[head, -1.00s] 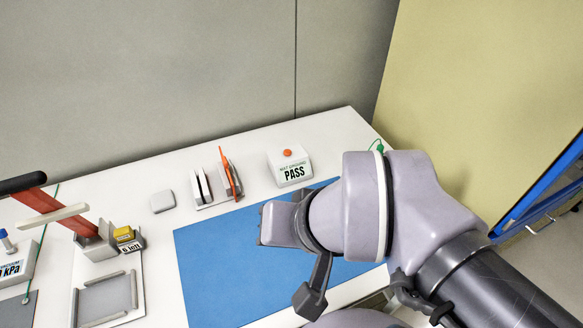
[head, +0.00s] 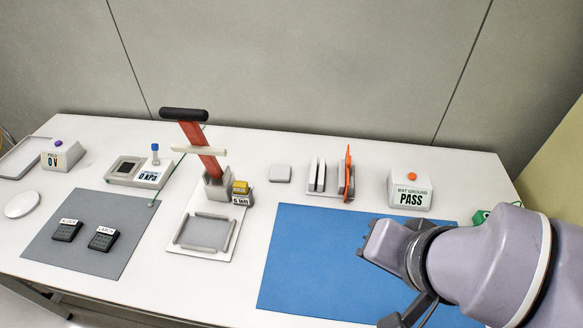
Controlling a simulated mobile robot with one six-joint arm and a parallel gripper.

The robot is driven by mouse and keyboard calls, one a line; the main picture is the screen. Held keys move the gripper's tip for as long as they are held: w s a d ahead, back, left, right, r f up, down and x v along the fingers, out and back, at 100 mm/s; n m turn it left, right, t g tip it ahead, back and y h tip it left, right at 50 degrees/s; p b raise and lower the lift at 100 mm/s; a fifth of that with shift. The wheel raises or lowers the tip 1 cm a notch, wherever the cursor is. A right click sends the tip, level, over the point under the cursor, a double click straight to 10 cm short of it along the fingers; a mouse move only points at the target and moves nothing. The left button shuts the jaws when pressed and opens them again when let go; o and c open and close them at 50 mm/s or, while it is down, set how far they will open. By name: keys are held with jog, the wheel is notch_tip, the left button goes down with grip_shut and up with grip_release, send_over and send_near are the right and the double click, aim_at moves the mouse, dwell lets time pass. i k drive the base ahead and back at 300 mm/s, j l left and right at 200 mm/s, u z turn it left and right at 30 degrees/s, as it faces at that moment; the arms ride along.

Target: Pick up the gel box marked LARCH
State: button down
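Two small black gel boxes with white labels lie on the grey mat (head: 130,215) at the left of the bench. The right one, whose small label appears to read LARCH, is the LARCH box (head: 103,239). The left box (head: 67,231) carries another label, hard to read, perhaps ALDER. My gripper (head: 367,238) is above the blue mat (head: 300,265), far to the right of both boxes. No object shows at it, but its fingers are too unclear to say whether they are open or shut.
A press with a red lever (head: 200,148) stands between the mats, a yellow block (head: 240,188) beside it. A white dish (head: 22,204) is at far left.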

aim_at(103, 239)
jog(key=u, duration=2.05)
